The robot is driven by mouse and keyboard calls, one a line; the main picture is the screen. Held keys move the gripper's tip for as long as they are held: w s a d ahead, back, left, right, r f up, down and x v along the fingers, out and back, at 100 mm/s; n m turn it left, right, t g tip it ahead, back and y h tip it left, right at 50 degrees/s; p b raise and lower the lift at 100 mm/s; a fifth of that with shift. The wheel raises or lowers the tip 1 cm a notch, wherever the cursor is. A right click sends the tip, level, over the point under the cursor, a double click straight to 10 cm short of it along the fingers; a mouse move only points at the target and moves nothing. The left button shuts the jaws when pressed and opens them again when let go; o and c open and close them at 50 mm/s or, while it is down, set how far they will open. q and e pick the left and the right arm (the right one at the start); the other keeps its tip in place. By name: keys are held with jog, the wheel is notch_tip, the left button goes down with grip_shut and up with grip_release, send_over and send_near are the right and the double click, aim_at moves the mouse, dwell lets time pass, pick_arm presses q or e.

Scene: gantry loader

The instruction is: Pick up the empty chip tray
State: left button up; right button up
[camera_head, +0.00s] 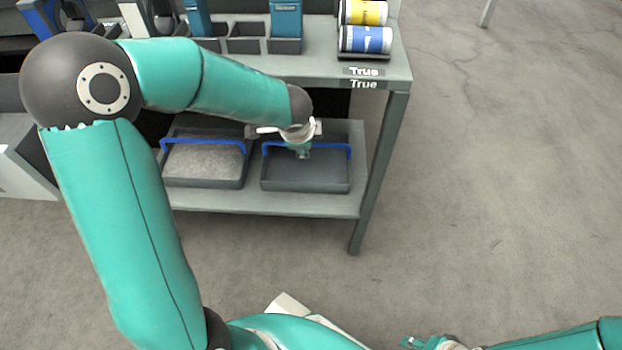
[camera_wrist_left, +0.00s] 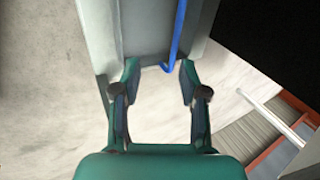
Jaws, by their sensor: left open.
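The empty chip tray (camera_head: 305,178) is a dark grey open box with a blue handle (camera_head: 334,148) on the lower shelf, the right one of two trays. In the left wrist view, the end of its blue handle (camera_wrist_left: 177,38) shows just ahead of and between my fingertips. My left gripper (camera_head: 303,153) is over this tray near the handle. In the left wrist view the left gripper (camera_wrist_left: 159,72) is open, with nothing gripped between its fingers. My right gripper (camera_head: 424,343) is at the bottom edge, partly cut off, far from the trays.
A second tray (camera_head: 205,184) with a blue handle, filled with grey chips, stands left on the same lower shelf (camera_head: 270,203). The bench top (camera_head: 300,67) is above, with a table leg (camera_head: 378,175) on the right. The floor to the right is clear.

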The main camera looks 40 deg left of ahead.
pick_arm(q)
jog(key=shift+t+y, duration=0.4)
jog(key=shift+y, duration=0.2)
jog(key=a+b+x, duration=0.1)
jog(key=b+x, duration=0.1)
jog(key=x, duration=0.3)
jog(key=a+b+x, duration=0.1)
jog(key=b+x, duration=0.2)
jog(key=x, duration=0.3)
jog(key=a+r+b+x, duration=0.1)
jog(key=b+x, duration=0.2)
jog(key=x, duration=0.3)
jog(key=shift+f, duration=0.2)
jog(key=shift+r, duration=0.1)
pick_arm(e)
notch_tip(320, 180, down, 9)
pick_arm(q)
jog(key=shift+c, duration=0.3)
grip_shut()
